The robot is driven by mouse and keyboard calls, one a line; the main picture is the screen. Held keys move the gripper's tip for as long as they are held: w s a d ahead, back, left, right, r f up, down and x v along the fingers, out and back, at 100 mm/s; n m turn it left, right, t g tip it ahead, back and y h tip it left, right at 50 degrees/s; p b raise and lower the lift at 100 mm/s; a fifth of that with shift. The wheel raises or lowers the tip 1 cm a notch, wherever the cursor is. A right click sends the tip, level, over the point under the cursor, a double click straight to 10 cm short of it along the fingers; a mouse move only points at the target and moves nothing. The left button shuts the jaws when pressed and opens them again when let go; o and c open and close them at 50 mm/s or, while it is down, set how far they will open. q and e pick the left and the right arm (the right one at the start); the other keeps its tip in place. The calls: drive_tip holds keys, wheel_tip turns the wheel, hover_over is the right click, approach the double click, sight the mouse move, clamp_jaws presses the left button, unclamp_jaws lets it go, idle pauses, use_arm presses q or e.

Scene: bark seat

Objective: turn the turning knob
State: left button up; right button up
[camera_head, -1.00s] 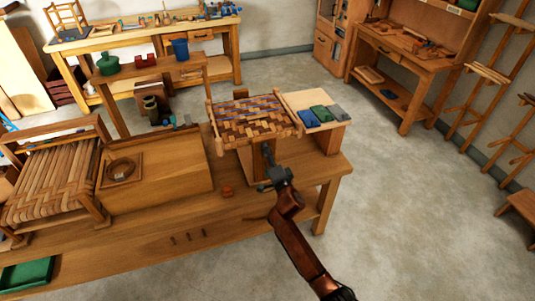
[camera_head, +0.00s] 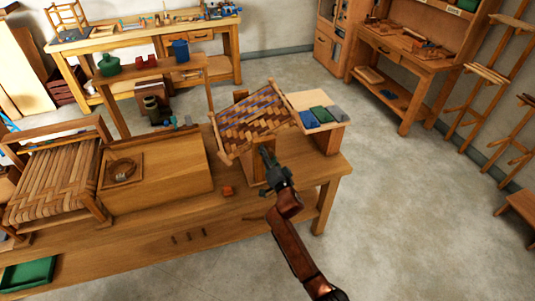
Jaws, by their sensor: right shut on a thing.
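My right gripper (camera_head: 268,160) reaches in from the bottom right and is shut at the front of the wooden stand under the woven seat. It is shut on the turning knob, which is mostly hidden behind the fingers. The woven seat frame (camera_head: 254,116), with a brown and tan bark weave and some blue strands, sits on the stand and is tilted, its left side lower and its right side higher. My left gripper is not in view.
The workbench (camera_head: 160,245) carries a woven stool (camera_head: 57,180) at left, a sloped wooden board (camera_head: 175,175), and a small orange block (camera_head: 227,191). A wooden box with coloured pads (camera_head: 322,114) stands right of the seat.

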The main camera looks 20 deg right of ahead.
drive_tip(key=n, duration=0.3)
drive_tip(key=shift+n+p, duration=0.3)
drive_tip(key=shift+p, duration=0.05)
drive_tip(key=n, duration=0.3)
drive_tip(key=shift+n, duration=0.3)
drive_tip(key=n, duration=0.3)
drive_tip(key=shift+n+p, duration=0.4)
drive_tip(key=n, duration=1.2)
drive_tip(key=shift+n, duration=0.3)
drive_tip(key=n, duration=0.3)
drive_tip(key=shift+n, duration=2.3)
